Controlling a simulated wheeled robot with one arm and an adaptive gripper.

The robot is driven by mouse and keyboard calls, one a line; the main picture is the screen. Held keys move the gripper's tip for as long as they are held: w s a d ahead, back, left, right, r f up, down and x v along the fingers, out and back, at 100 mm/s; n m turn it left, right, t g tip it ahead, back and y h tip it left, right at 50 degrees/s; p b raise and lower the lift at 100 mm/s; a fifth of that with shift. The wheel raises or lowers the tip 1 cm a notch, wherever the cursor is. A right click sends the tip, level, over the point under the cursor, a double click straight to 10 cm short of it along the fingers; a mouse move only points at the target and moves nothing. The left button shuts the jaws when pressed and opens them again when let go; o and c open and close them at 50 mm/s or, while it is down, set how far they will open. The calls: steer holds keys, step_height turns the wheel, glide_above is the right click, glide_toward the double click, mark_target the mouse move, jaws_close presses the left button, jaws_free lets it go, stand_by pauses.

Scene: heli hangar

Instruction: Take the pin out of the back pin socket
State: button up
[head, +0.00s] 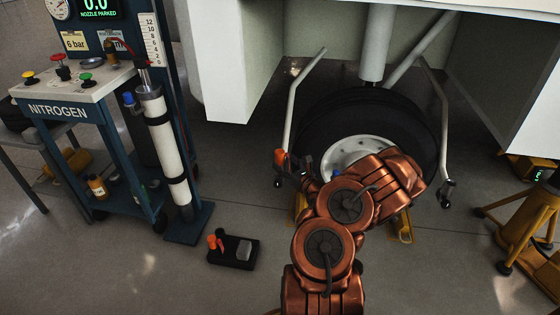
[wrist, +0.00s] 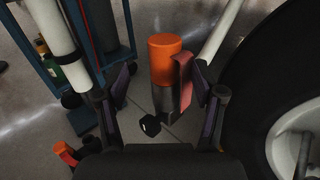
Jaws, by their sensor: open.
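The pin (wrist: 165,60) has an orange cylindrical head above a dark shaft, with a red strip hanging at its right side. It stands between the two fingers of my gripper (wrist: 160,88) in the wrist view. The fingers are spread, with a gap visible to the left of the pin; the right finger is close to the strip. In the head view, the orange pin head (head: 280,157) shows at the foot of the left slanted strut. The pin socket is hidden or too dark to make out. In the head view, my arm largely hides my gripper.
The black wheel (head: 322,111) is close to my gripper's right. The slanted strut (head: 302,105) rises beside the pin. The nitrogen cart (head: 75,108) stands left. A black block (head: 233,262) with an orange piece lies on the floor. A yellow jack (head: 525,225) stands right.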

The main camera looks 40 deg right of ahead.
mark_target(283, 160)
steer(key=w+b, duration=0.1)
steer(key=w+d+b, duration=0.1)
steer(key=w, duration=0.1)
steer(key=shift+w+d+f, duration=0.1)
steer(key=shift+w+f, duration=0.1)
steer(key=shift+w, duration=0.1)
steer(key=shift+w+r, duration=0.1)
steer(key=shift+w, duration=0.4)
steer(key=shift+d, duration=0.1)
steer(key=shift+c, duration=0.2)
